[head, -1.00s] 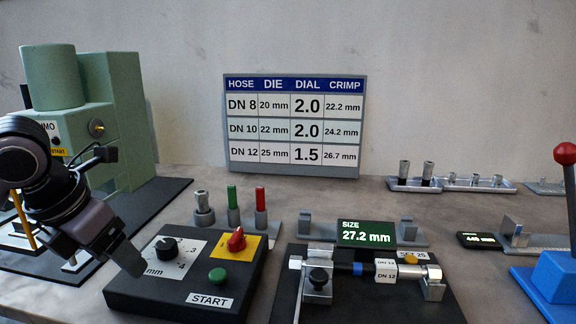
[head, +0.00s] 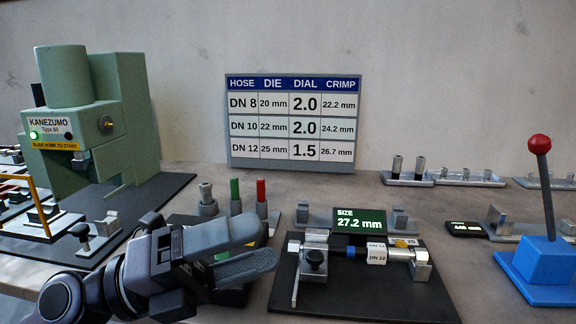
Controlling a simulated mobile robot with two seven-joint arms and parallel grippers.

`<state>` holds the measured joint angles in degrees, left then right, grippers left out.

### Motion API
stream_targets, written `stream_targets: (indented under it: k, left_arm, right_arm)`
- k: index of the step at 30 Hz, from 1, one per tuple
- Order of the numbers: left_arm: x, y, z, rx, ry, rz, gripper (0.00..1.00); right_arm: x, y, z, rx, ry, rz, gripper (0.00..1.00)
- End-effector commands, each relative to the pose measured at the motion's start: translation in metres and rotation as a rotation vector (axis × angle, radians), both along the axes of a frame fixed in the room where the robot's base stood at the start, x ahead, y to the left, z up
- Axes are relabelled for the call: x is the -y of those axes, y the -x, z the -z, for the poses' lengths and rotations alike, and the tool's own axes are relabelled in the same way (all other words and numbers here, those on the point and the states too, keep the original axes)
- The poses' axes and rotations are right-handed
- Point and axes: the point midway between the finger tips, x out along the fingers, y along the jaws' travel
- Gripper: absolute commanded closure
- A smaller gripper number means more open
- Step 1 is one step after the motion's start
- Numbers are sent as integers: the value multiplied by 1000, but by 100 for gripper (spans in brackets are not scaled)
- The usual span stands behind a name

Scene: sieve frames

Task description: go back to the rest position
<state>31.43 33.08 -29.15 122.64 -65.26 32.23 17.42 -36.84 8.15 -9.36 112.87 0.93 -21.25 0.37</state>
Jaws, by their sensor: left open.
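My left gripper (head: 262,250) comes in from the lower left in the head view. Its two grey fingers are apart with nothing between them, and they point right. It is in front of the black control box (head: 235,297) and hides most of it, including the dial and most of the yellow plate. My right gripper is not in view.
Right of my gripper, a hose labelled DN 12 (head: 376,255) lies in a clamp on a black plate (head: 385,300). Behind it a display (head: 359,226) reads 27.2 mm. A green press (head: 75,125) stands left, a blue lever base (head: 545,265) right. A chart (head: 291,122) stands at the back.

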Motion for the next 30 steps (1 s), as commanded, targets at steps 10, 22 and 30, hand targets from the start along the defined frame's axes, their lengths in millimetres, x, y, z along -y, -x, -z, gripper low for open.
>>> stream_targets:
  k: [10, 22, 30]
  left_arm:
    - [-80, -52, 5, -509, 667, -358, 31]
    - [-178, -55, 176, -1272, 1032, -961, 31]
    - [-196, 27, 297, -1795, 1008, -1345, 31]
  right_arm:
    - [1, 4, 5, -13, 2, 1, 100]
    - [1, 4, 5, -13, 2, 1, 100]
    - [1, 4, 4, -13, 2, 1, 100]
